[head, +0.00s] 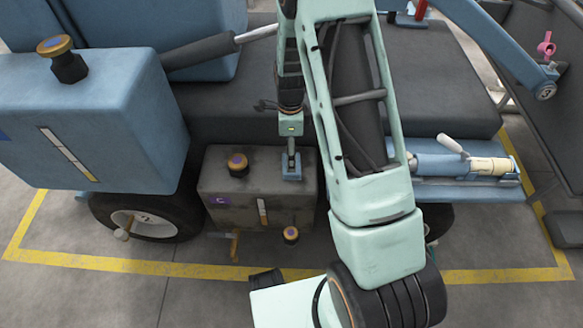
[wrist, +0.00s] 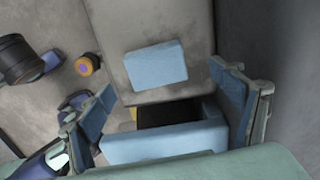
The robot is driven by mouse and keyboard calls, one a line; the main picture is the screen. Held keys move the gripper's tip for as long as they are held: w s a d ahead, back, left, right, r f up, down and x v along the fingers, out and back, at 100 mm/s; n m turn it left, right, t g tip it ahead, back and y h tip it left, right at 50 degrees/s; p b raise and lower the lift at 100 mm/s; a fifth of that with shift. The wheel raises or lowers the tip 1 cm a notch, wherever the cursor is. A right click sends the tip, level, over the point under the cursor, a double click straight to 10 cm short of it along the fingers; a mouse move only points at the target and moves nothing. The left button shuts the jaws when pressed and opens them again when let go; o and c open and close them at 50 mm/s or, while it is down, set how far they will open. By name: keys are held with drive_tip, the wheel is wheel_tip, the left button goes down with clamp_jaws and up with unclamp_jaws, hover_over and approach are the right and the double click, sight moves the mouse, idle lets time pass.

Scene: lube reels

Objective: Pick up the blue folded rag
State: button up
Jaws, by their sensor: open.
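The blue folded rag (wrist: 156,65) appears in the wrist view as a flat light-blue rectangle. It lies on a worn grey surface, slightly turned. My gripper (wrist: 163,90) is open, with one blue-grey finger at the left and one at the right. The rag shows beyond and between the fingertips, and nothing is held. In the head view my arm reaches over the grey box (head: 218,190). A small blue shape (head: 292,172) shows at its top edge below my wrist; I cannot tell whether it is rag or gripper.
An orange and purple cap (head: 238,164) stands on the grey box. A large blue tank (head: 90,110) is at the left. A blue shelf with a cream cylinder (head: 490,166) is at the right. A dark opening (wrist: 168,113) shows below the rag in the wrist view.

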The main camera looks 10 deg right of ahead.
sight(297, 176)
drive_tip(key=f, duration=0.2)
drive_tip(key=f+b, duration=0.2)
drive_tip(key=f, duration=0.1)
drive_tip(key=shift+s+f, duration=0.3)
drive_tip(key=shift+s, duration=0.05)
drive_tip(key=shift+r, duration=0.1)
drive_tip(key=c, duration=1.2)
